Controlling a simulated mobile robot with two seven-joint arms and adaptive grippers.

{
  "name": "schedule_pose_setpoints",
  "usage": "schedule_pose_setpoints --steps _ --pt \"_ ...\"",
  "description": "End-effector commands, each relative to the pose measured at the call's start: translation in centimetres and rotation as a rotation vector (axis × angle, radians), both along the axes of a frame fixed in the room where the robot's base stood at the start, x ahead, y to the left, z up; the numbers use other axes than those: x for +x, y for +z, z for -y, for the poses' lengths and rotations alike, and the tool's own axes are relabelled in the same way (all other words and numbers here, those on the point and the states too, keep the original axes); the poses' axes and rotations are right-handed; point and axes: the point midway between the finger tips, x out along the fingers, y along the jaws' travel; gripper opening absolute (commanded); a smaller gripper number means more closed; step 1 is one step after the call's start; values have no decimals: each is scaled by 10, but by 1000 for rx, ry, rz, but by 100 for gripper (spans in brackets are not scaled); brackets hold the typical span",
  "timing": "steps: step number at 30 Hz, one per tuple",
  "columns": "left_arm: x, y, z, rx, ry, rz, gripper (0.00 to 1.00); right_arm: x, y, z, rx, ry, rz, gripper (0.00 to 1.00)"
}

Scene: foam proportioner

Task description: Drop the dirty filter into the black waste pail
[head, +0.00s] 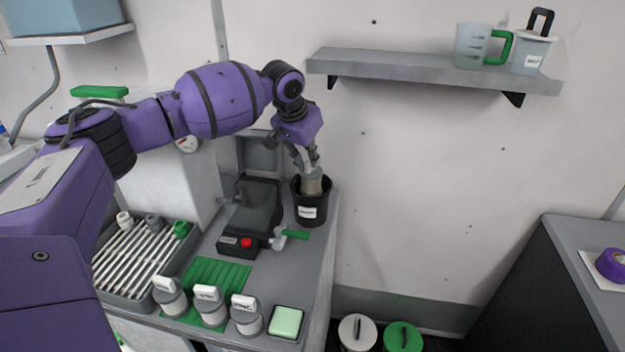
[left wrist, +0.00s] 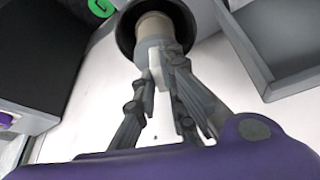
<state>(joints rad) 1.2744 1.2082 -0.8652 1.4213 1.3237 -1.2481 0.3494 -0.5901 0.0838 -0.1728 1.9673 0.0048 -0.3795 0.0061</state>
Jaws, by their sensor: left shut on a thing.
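The dirty filter (head: 312,184) is a tan cylinder with a grey cap. My left gripper (head: 309,165) is shut on its cap and holds it upright, with its lower part inside the mouth of the black waste pail (head: 310,214). The pail has a white label and stands at the bench's back right corner. In the left wrist view the fingers (left wrist: 166,75) grip the grey cap, and the tan body (left wrist: 154,28) shows within the dark pail rim (left wrist: 185,18). The filter's lower end is hidden in the pail. My right gripper is not in view.
A dark machine (head: 256,205) with a red button and a green-handled valve (head: 295,234) stands left of the pail. Several labelled grey-and-white canisters (head: 209,305) line the bench front. A wall shelf (head: 430,70) holds a jug (head: 473,46).

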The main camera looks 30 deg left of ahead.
Motion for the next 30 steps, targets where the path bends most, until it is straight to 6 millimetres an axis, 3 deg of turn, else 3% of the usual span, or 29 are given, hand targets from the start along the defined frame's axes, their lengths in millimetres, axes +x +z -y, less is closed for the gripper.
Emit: schedule_pose_setpoints --steps 3,16,30 --pt "0 -21 0 0 1 -1 0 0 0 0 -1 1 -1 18" --pt "0 -67 1 0 1 0 0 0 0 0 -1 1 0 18" --pt "0 -75 0 0 1 0 0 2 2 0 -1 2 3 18"
